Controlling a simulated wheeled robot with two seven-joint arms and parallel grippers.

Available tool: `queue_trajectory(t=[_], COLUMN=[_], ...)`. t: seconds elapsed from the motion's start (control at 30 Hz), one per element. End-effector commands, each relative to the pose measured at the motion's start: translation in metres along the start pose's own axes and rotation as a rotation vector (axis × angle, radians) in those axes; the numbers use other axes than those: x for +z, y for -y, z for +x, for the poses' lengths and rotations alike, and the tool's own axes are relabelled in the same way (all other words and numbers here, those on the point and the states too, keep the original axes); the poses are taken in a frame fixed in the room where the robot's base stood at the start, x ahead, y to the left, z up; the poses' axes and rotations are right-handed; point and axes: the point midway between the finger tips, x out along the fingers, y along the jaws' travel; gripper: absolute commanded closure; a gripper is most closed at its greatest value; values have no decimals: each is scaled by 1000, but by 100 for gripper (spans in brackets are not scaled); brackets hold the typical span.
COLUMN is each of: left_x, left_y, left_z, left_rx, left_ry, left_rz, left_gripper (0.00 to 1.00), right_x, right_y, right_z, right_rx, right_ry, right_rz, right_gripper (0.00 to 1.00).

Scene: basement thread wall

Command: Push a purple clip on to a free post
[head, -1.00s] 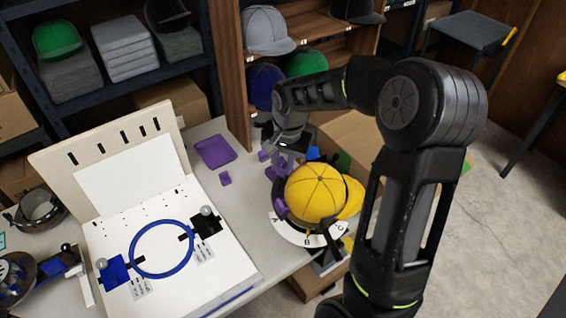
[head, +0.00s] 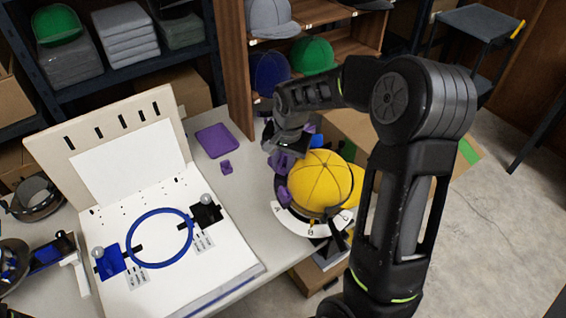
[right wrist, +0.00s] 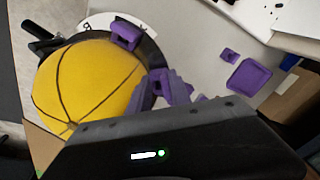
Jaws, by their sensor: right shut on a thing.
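My right gripper (head: 284,158) is at the back left edge of the yellow cap (head: 322,178), low and close to it. It is shut on a purple clip, which shows in the right wrist view (right wrist: 172,88) right beside the cap's dark ring. The jaws and arm hide much of this clip in the head view, and I cannot tell whether it touches a post. Another purple clip (right wrist: 125,34) sits on the ring at the cap's side; it also shows in the head view (head: 282,193).
A purple tray (head: 217,140) and a small purple piece (head: 226,167) lie on the table. A white board with a blue hoop (head: 160,238) stands at left. A lettered white plate (head: 300,226) curves before the cap. A cardboard box (head: 345,132) is behind it.

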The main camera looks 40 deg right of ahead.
Motion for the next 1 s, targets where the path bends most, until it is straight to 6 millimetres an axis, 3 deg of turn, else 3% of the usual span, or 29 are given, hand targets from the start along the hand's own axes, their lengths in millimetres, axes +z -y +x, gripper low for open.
queue_trajectory(t=[0.87,0.9,1.0], left_x=[0,0,0], left_y=[2,2,2], left_z=[4,4,4], left_rx=[0,0,0], left_ry=[0,0,0], left_rz=[0,0,0], left_gripper=[42,42,42], right_x=[2,2,2], right_y=[-8,-8,-9], right_z=[5,5,6], right_rx=[13,14,15], right_ry=[8,8,9], right_rz=[4,4,5], right_gripper=[100,73,64])
